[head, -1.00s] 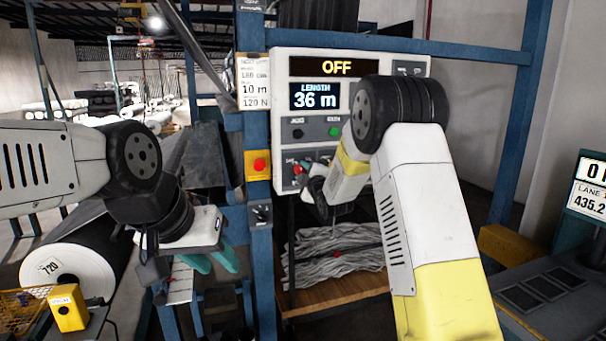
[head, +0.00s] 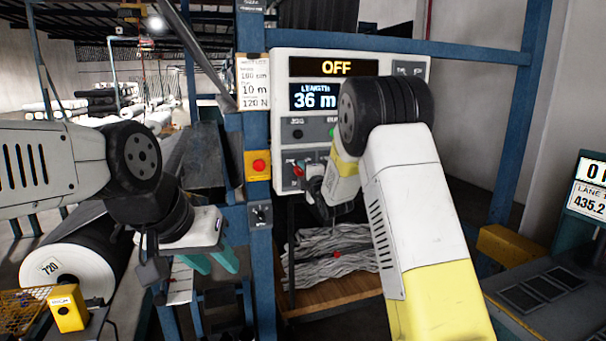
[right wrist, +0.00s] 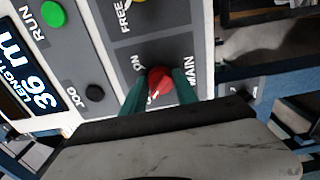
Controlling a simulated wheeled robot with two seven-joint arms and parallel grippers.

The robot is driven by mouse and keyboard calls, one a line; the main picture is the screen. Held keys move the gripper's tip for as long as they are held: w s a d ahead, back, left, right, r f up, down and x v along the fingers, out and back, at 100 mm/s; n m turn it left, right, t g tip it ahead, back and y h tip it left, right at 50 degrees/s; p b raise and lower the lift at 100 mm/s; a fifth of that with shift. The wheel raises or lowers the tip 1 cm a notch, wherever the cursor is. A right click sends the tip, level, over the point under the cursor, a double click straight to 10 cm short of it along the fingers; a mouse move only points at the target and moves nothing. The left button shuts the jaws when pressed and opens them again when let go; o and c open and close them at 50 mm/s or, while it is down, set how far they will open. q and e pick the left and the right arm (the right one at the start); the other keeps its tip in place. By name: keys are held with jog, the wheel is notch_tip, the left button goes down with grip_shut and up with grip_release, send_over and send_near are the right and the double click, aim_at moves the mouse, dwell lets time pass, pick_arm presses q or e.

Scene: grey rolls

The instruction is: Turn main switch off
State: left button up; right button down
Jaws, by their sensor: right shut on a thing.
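The control panel (head: 285,119) is mounted on the blue frame, with a display reading OFF (head: 334,67). The red main switch knob (right wrist: 160,83) shows in the right wrist view on the dark plate beside the word MAIN. My right gripper (right wrist: 157,92) is shut on that knob, with one green finger on each side. In the head view my right arm partly covers the panel and the knob. My left gripper (head: 212,261) hangs at the left, away from the panel, its green fingers apart with nothing between them.
A green RUN button (right wrist: 53,14) and a black JOG button (right wrist: 94,93) sit near the knob. A red button on a yellow box (head: 259,165) and a black rotary switch (head: 260,213) are on the blue post. A shelf with grey scraps (head: 330,255) lies below.

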jog(key=c, duration=0.9)
grip_release()
jog(key=shift+c, duration=0.2)
jog(key=v, duration=0.8)
